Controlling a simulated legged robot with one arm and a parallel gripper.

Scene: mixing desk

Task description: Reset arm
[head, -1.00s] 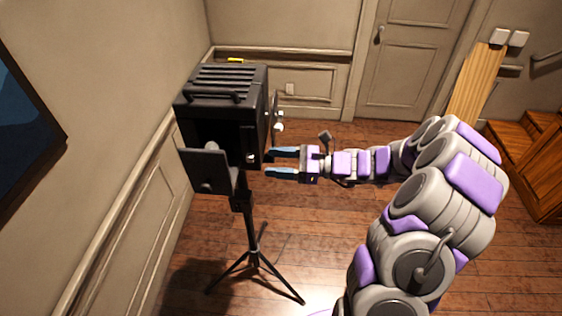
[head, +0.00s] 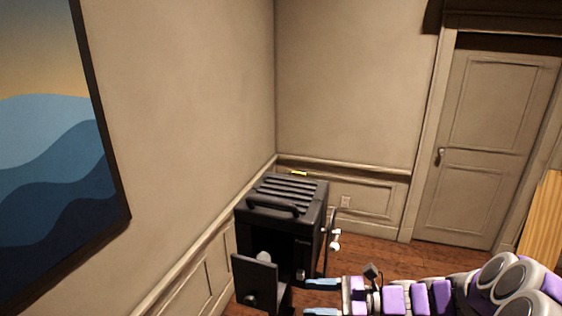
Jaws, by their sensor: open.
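My gripper (head: 309,297) is at the bottom edge of the head view, right of a black box-shaped device (head: 270,228). Its two light-blue fingers point left and are apart, with nothing seen between them. The lower finger is partly cut off by the frame edge. The fingertips are close to the device's lower right side; I cannot tell if they touch it. My grey and purple arm stretches out to the right.
The device has a ribbed top, a handle, a front flap (head: 255,280) and small knobs (head: 335,245) at its right. A picture (head: 55,170) hangs on the left wall. A closed door (head: 485,150) is at the back right. Bare floor (head: 380,256) shows behind my arm.

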